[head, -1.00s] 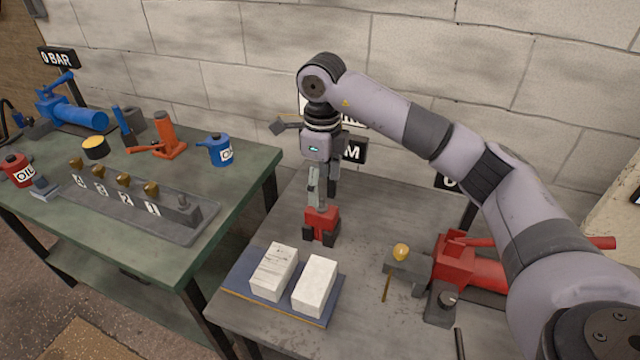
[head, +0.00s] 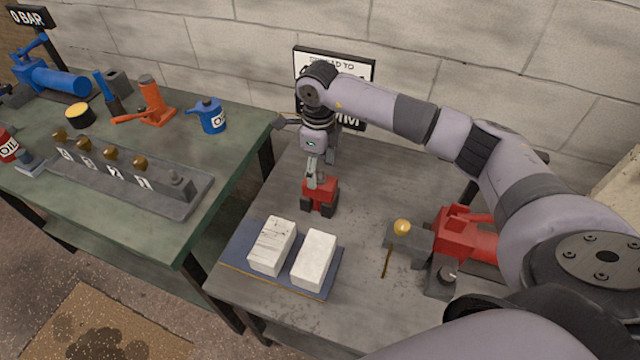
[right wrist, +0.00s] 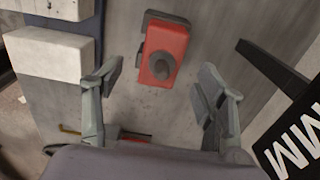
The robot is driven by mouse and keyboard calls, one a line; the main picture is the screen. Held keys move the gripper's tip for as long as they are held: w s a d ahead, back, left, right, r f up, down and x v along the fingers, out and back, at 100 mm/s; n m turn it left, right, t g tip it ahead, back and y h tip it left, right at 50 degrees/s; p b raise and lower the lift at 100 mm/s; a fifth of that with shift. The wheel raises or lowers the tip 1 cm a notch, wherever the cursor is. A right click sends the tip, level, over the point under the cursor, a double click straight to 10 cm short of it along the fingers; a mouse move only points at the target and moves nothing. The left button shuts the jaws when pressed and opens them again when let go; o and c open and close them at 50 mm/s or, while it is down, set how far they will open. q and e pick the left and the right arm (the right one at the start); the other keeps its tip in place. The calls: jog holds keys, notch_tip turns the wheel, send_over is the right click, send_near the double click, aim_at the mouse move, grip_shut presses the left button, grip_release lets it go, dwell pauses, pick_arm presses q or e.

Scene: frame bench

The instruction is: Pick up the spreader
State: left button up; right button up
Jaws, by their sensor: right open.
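The spreader, a small red block with dark feet (head: 321,192), stands on the grey table behind two white blocks. In the right wrist view the red body with a dark round knob (right wrist: 165,50) shows at the upper middle. My right gripper (head: 318,178) points down just above it in the head view, partly covering its top. In the right wrist view my right gripper (right wrist: 161,80) has its two fingers spread wide, with nothing between them. The spreader appears just beyond the fingertips, roughly centred between them. My left gripper is not in view.
Two white blocks (head: 292,255) lie on a blue plate (head: 233,258) in front of the spreader. A red pump (head: 460,235) and a grey fitting with a brass knob (head: 402,228) stand to the right. A sign (head: 360,70) stands behind. A green bench (head: 120,220) is at left.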

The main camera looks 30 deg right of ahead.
aim_at(320, 181)
jog(key=shift+f, duration=0.5)
jog(key=f, duration=0.2)
jog(key=f+p, duration=0.1)
jog(key=f, duration=0.1)
jog(key=shift+d+f+p, duration=0.2)
jog(key=shift+f+p, duration=0.05)
jog(key=shift+p, duration=0.05)
jog(key=shift+f, duration=0.3)
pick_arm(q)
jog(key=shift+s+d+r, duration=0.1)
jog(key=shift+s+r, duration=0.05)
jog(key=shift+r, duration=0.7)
pick_arm(e)
grip_shut()
jog(key=shift+w+r, duration=0.15)
